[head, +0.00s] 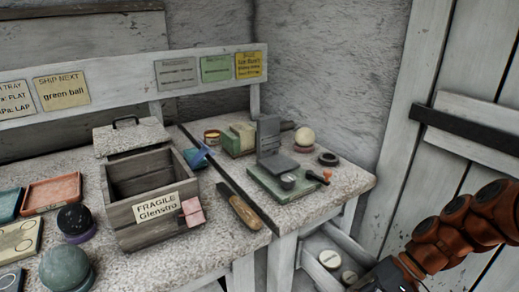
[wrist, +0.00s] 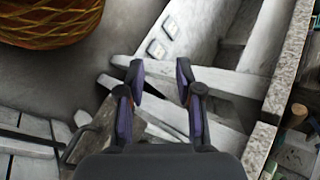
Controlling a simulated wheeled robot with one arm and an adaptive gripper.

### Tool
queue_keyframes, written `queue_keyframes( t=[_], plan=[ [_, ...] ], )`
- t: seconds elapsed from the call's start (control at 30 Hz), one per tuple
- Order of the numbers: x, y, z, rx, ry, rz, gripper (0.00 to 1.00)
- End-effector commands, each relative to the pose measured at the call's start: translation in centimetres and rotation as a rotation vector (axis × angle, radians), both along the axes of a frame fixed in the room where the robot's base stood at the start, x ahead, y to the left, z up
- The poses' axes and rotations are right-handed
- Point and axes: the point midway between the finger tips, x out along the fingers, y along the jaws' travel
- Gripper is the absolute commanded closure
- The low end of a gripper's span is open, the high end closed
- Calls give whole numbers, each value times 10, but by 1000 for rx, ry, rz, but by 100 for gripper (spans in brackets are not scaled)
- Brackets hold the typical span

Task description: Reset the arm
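My arm (head: 450,230), with orange-brown links, shows at the lower right of the head view, to the right of the benches and in front of the white plank door. Its dark end runs down to the bottom edge, and the fingers cannot be made out there. In the wrist view my gripper (wrist: 160,72) has its two purple-padded fingers spread apart with nothing between them. It is open and empty, above floor and pale wooden bars beside a bench.
A wooden crate (head: 122,210) labelled FRAGILE, a dark green ball (head: 66,268), a black ball (head: 75,219) and a pale ball (head: 304,136) stand on the benches. A woven basket (wrist: 50,20) is at the wrist view's upper left. The stone-topped bench edge (wrist: 290,75) is at its right.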

Motion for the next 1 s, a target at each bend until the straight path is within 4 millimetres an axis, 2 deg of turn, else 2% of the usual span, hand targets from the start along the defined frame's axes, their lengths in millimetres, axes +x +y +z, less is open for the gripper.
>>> queue_keyframes(
  t=[0.03,0.2,0.4,0.6,1.0],
  plan=[
    [-7,10,3,-48,7,38,65],
    [-33,30,9,-205,36,123,65],
    [-62,41,15,-400,38,185,65],
    [-88,40,19,-572,14,206,65],
    [-116,27,25,-773,-46,185,65]
  ],
)
